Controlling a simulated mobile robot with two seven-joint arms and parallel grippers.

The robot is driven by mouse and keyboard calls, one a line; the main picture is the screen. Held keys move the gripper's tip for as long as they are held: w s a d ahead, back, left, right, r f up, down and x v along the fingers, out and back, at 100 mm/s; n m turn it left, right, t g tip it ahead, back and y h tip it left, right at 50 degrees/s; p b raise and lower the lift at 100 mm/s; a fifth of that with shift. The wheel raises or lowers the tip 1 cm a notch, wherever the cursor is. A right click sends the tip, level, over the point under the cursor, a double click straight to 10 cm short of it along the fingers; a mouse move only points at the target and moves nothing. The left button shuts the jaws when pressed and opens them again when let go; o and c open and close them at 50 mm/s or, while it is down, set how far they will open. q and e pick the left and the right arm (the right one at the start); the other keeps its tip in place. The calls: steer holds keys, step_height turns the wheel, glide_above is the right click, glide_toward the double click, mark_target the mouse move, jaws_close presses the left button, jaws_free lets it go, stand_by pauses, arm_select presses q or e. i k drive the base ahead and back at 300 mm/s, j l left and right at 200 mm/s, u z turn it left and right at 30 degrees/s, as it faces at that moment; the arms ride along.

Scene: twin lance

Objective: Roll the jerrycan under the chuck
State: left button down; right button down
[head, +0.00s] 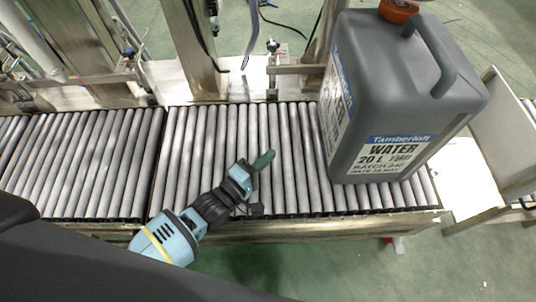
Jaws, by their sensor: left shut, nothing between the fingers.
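The grey jerrycan (390,95) stands upright on the right part of the roller conveyor (215,140). It has a grey handle, an orange-brown cap (399,10) and a label reading "Tamberloft WATER 20 L". My left gripper (264,160) has green fingertips and is shut and empty. It is over the rollers, to the left of the jerrycan, with a gap between them. My right gripper is not in view. I cannot make out the chuck for certain; a thin dark hanging part (248,45) shows behind the conveyor.
The rollers between my gripper and the jerrycan, and those to the left, are bare.

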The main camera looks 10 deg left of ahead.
mark_target(393, 95)
steer(key=k, duration=1)
